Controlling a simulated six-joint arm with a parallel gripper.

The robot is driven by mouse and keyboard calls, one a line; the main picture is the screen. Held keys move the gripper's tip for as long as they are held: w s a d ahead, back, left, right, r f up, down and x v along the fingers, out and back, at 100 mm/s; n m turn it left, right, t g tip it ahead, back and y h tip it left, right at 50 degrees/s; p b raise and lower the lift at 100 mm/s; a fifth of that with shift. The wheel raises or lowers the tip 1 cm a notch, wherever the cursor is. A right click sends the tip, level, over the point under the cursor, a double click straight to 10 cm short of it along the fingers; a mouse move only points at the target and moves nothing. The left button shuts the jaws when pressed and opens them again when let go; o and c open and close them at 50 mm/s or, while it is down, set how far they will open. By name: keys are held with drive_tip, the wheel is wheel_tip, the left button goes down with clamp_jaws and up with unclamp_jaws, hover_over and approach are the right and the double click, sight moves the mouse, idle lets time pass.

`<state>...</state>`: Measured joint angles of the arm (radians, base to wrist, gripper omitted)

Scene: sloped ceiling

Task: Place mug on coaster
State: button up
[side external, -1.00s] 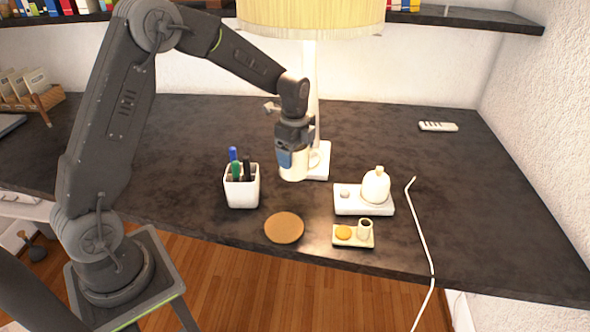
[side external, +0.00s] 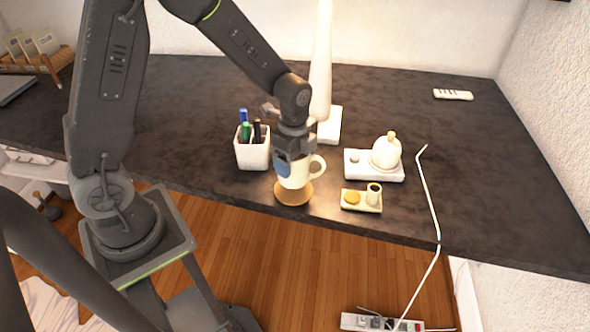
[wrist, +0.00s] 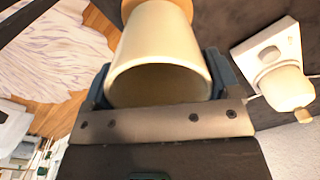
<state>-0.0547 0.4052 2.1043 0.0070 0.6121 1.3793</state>
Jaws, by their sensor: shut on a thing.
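A cream mug (side external: 299,177) is held upright in my gripper (side external: 292,164), its handle pointing right in the side view. The round brown coaster (side external: 293,197) lies near the front edge of the desk, directly below the mug, which hides its back part. I cannot tell whether the mug's base touches it. In the wrist view the mug (wrist: 160,50) sits between the two fingers of my gripper (wrist: 160,82), mouth toward the camera. A sliver of the coaster (wrist: 190,5) shows past the mug's base.
A white pen cup (side external: 252,154) stands left of the mug. A small tray (side external: 350,207) with a little cup is close on the right, with a teapot-like white vessel (side external: 386,154) on a white tray behind it. The lamp (side external: 321,80) stands behind. A white cable (side external: 429,200) runs over the desk edge.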

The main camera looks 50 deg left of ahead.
drive_tip(key=shift+f, duration=1.8)
drive_tip(key=shift+f, duration=0.15)
drive_tip(key=o, duration=0.9)
drive_tip(key=shift+o, duration=0.2)
wheel_tip(320, 180, up, 12)
drive_tip(key=s+d+r+n+t, duration=0.2)
drive_tip(key=s+r+n+t, duration=0.3)
drive_tip(key=s+r+n, duration=0.7)
drive_tip(key=s+n, duration=0.3)
drive_tip(key=s, duration=0.1)
drive_tip(key=shift+s, duration=0.3)
drive_tip(key=shift+r, duration=0.1)
